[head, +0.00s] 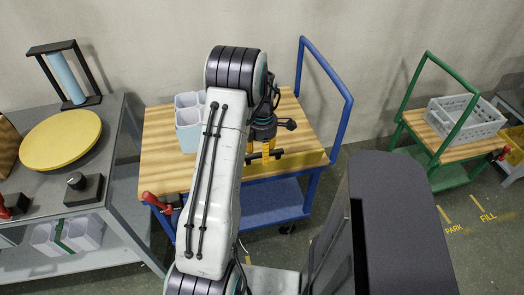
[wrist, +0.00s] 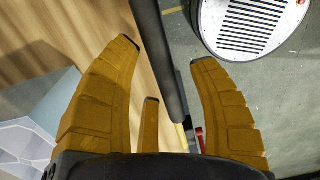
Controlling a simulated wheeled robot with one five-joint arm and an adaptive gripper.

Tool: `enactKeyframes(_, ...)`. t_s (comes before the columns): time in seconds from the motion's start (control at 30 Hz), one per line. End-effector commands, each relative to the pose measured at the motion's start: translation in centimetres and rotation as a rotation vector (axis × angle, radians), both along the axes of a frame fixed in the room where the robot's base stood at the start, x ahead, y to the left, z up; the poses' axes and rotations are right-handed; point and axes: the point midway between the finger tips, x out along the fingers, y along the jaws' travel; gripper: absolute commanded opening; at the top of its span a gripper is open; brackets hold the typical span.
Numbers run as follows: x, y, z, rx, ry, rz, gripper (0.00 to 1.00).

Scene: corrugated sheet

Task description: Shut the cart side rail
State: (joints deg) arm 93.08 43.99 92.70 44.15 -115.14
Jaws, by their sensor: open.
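The cart (head: 165,155) has a light wooden top, blue frame and blue push handle. A dark bar (head: 250,157) shows by the strip at my fingertips. My gripper (head: 267,160) is open, with yellow fingers pointing down over the near edge. In the wrist view the dark bar (wrist: 158,55) passes between the open fingers of my gripper (wrist: 160,55). Contact cannot be told.
Pale containers (head: 187,122) stand on the cart, left of my arm. A red handle (head: 158,201) is at its near left corner. A grey workbench (head: 100,150) with a yellow disc (head: 60,140) stands left. A green-framed cart (head: 440,165) stands right, with floor between.

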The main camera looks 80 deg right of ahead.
Motion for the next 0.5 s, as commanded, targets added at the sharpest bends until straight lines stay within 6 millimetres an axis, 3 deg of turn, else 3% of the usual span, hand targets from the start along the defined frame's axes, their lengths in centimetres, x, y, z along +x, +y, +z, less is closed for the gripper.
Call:
enactKeyframes(0.1, 0.0, 0.0, 0.0, 0.0, 0.0, 0.0, 0.58)
enactKeyframes(0.5, 0.0, -0.01, 0.02, 0.0, 0.0, 0.0, 0.22)
